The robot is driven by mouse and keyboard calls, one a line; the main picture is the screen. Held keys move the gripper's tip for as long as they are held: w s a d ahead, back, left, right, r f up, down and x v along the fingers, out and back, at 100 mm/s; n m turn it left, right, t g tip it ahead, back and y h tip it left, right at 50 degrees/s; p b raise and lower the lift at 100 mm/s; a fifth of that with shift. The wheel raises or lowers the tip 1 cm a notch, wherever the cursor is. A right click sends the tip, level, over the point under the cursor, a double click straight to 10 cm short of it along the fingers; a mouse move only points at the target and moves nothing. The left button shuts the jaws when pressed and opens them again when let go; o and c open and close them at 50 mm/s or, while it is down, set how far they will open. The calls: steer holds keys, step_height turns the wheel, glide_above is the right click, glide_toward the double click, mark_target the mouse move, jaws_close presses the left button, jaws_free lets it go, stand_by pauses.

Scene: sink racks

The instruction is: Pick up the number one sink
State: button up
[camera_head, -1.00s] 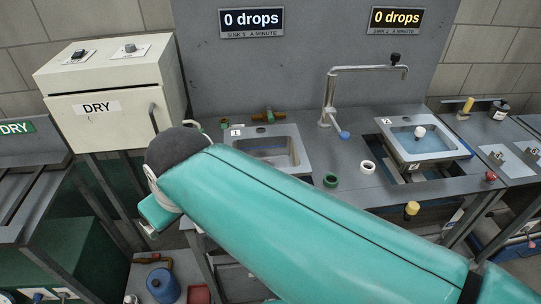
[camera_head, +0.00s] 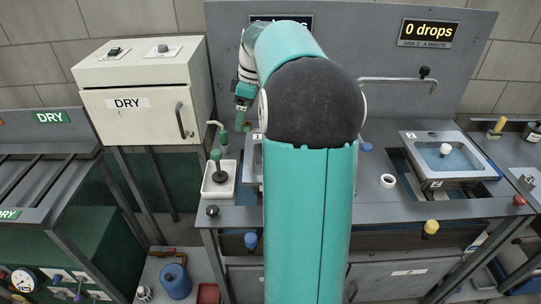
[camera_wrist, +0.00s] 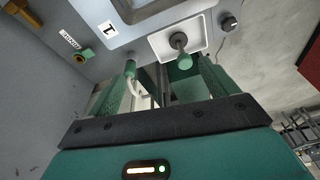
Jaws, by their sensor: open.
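The number one sink is mostly hidden behind my arm in the head view. Only a strip of its pale left rim, with a "1" label (camera_head: 257,136), shows. In the wrist view, part of the rim of sink one (camera_wrist: 92,12) with its "1" label shows at the top edge, beyond my fingers. My gripper (camera_head: 243,116) is above the left side of the counter, left of and apart from the sink. In the wrist view my gripper (camera_wrist: 165,85) has two green fingers apart, with no object visibly held between them.
A white tray with a green-handled plunger (camera_head: 217,178) stands left of sink one. Sink two (camera_head: 443,153) sits at the right, with a faucet (camera_head: 400,80) above the counter. A white ring (camera_head: 388,181) lies between. A drying box (camera_head: 140,90) stands at the left.

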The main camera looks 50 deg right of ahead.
steer(key=shift+n+t+y, duration=0.6)
steer(key=shift+n+y, duration=0.2)
steer(key=shift+n, duration=0.1)
steer(key=s+d+f, duration=0.2)
steer(key=d, duration=0.3)
steer(key=s+d+f, duration=0.2)
steer(key=d, duration=0.4)
steer(key=s+d+f, duration=0.2)
steer(key=d, duration=0.4)
steer(key=shift+s+d, duration=0.1)
steer(key=x, duration=1.3)
steer(key=shift+f, duration=0.3)
steer(key=shift+f, duration=0.25)
steer(key=shift+r, duration=0.1)
steer(key=c, duration=1.8)
